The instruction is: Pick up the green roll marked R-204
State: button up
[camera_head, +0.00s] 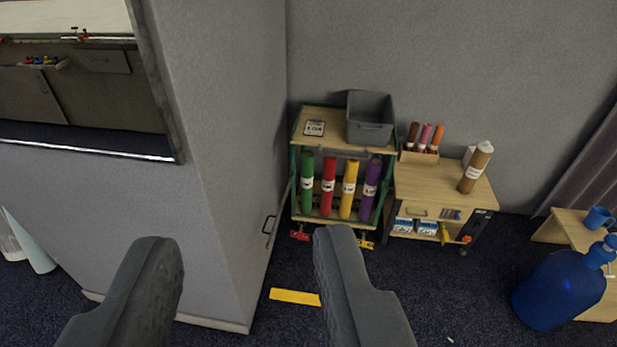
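The green roll (307,183) stands upright at the left end of a row of rolls in a wooden cart (325,226) with a green frame. It has a white label, too small to read here. To its right stand a red roll (328,186), a yellow roll (348,189) and a purple roll (370,190). A card (315,128) with print I cannot read surely lies on the cart top. My gripper (248,245) is open and empty in the foreground, its two dark fingers wide apart, well short of the cart.
A grey wall block (213,180) stands close left of the cart. A grey bin (370,118) sits on the cart top. A wooden cabinet (437,176) with a brown roll (475,168) stands right. A blue bottle (556,291) is at far right.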

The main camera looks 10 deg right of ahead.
aim_at(307, 156)
jog(key=z, duration=0.5)
jog(key=i, duration=1.85)
jog(key=u, duration=0.1)
